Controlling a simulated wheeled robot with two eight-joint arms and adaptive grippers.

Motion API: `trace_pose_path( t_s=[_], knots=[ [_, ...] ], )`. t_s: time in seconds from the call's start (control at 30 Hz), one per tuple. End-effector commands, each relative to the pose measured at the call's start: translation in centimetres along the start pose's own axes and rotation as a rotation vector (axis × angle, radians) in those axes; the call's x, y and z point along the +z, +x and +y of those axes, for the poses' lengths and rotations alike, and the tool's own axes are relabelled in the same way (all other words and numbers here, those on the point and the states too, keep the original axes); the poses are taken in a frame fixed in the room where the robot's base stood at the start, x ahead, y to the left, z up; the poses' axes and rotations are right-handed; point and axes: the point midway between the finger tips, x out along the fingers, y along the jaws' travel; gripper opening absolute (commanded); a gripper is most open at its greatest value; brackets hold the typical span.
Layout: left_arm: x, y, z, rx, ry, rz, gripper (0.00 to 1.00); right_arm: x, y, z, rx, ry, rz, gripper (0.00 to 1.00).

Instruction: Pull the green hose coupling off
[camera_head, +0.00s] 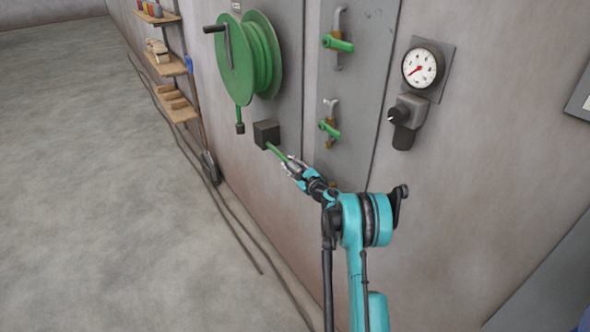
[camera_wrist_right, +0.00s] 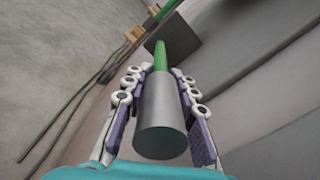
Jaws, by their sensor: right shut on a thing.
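My right gripper (camera_head: 291,166) is shut on a grey metal cylinder with a green hose-like end, the green hose coupling (camera_wrist_right: 160,115). In the right wrist view the gripper's fingers (camera_wrist_right: 160,95) lie along both sides of the cylinder. The green end (camera_head: 276,152) points up and left toward a dark box (camera_head: 266,134) on the wall. It also shows in the wrist view (camera_wrist_right: 160,56), close to the box (camera_wrist_right: 172,40); whether it touches or enters the box I cannot tell. My left gripper is not in view.
A green hose reel (camera_head: 250,58) hangs on the wall, with a dark-ended hose (camera_head: 240,127) below it. Shelves (camera_head: 165,66) stand left; the floor is mostly open.

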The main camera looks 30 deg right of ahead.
Motion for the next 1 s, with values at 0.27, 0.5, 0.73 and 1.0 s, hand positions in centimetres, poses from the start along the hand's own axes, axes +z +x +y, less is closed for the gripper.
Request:
trace_pose_path(
  t_s=[0.27, 0.5, 0.73, 1.0],
  knots=[
    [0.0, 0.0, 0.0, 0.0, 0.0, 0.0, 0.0, 0.1, 1.1, 0.0, 0.0, 0.0, 0.001, 0.0],
    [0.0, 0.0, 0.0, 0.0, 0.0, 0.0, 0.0, 0.1, 1.1, 0.0, -0.001, 0.001, 0.001, 0.49],
    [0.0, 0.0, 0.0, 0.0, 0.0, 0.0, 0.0, 0.0, 1.1, 0.0, 0.0, 0.0, 0.001, 0.49],
    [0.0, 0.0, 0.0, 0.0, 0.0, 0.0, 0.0, 0.0, -1.9, -0.1, -0.003, 0.0, 0.002, 0.49]
  ],
)
